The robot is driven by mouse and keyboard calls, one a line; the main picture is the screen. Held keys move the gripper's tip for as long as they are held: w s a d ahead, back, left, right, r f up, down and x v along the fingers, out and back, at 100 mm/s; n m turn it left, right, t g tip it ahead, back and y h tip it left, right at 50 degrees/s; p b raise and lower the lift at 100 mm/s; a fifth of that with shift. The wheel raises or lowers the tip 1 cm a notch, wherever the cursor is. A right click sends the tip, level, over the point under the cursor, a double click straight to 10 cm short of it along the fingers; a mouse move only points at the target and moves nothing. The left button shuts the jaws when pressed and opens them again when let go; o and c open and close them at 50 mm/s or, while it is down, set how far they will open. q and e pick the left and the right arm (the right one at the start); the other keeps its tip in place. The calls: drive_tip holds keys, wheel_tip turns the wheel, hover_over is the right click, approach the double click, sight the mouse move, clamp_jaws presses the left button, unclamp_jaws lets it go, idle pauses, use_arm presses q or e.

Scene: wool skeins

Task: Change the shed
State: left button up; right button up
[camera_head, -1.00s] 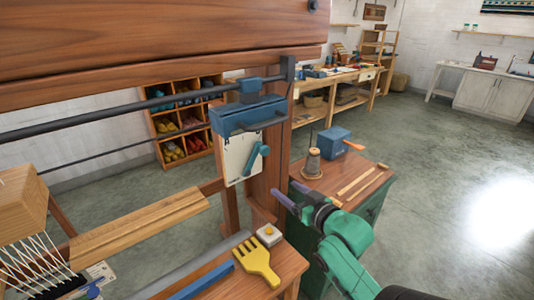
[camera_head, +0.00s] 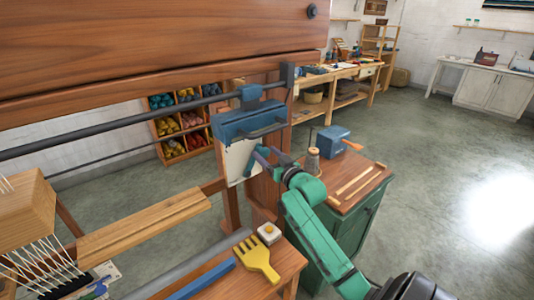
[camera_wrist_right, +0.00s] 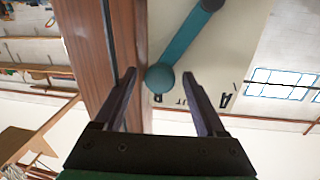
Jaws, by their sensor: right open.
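The shed lever (camera_wrist_right: 185,38) is a teal bar with a round knob, mounted on a white plate (camera_head: 236,160) below a blue box (camera_head: 248,120) on the loom's right post. My right gripper (camera_head: 262,160) is open in front of the plate. In the wrist view its fingers stand either side of the knob, with gaps visible; contact cannot be told. In the head view the fingers hide much of the lever. My left gripper is out of view.
A green cabinet (camera_head: 352,222) right of the post bears a spool (camera_head: 312,163) and a blue box with an orange handle (camera_head: 332,141). Floor is clear at right.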

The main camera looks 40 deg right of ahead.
clamp_jaws()
idle(1.4)
